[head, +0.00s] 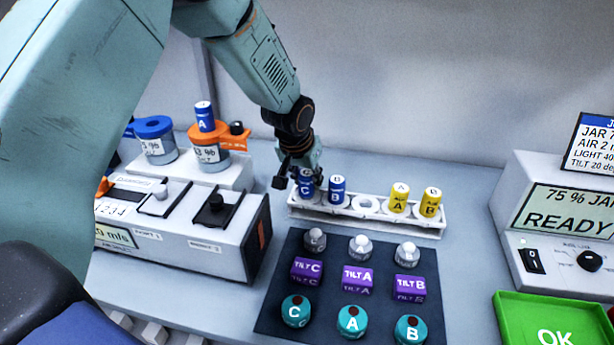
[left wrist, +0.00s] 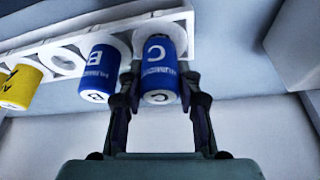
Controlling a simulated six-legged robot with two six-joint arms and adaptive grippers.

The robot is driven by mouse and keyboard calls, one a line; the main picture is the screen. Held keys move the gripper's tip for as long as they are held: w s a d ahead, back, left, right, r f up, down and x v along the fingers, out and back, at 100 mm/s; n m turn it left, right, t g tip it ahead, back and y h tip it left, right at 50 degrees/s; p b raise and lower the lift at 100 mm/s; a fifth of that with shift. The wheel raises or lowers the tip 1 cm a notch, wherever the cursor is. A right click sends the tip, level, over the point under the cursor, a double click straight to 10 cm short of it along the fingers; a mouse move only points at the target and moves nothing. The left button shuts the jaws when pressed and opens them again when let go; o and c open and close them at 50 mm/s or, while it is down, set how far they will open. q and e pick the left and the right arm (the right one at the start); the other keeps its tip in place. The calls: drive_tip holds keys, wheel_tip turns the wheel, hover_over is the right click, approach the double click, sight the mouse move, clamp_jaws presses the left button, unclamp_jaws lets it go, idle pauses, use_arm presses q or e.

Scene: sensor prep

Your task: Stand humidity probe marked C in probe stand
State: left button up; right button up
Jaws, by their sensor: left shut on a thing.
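The blue humidity probe marked C (left wrist: 158,72) stands in the leftmost place of the white probe stand (head: 375,214). It also shows in the head view (head: 306,187). My left gripper (left wrist: 160,100) is shut on it, one finger on each side. The fingers partly cover the probe in the head view. A blue probe marked B (head: 337,190) stands right beside it in the stand. An empty ring (head: 367,206) follows, then two yellow probes marked A (head: 398,200) and B (head: 431,203). My right gripper is not in view.
A dark mat (head: 327,314) in front holds grey-topped, purple tilt and teal pieces. A switch box (head: 190,232) stands left, with jars behind it; a blue probe A (head: 204,117) sits in the orange-lidded jar (head: 209,150). A READY display box (head: 560,225) and green OK pad (head: 550,318) are right.

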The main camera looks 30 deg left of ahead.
use_arm(q)
drive_tip(key=shift+f, duration=0.2)
idle(0.5)
drive_tip(key=o, duration=1.3)
drive_tip(key=shift+o, duration=1)
drive_tip(key=shift+r+p, duration=3.55)
drive_tip(key=shift+r, duration=0.4)
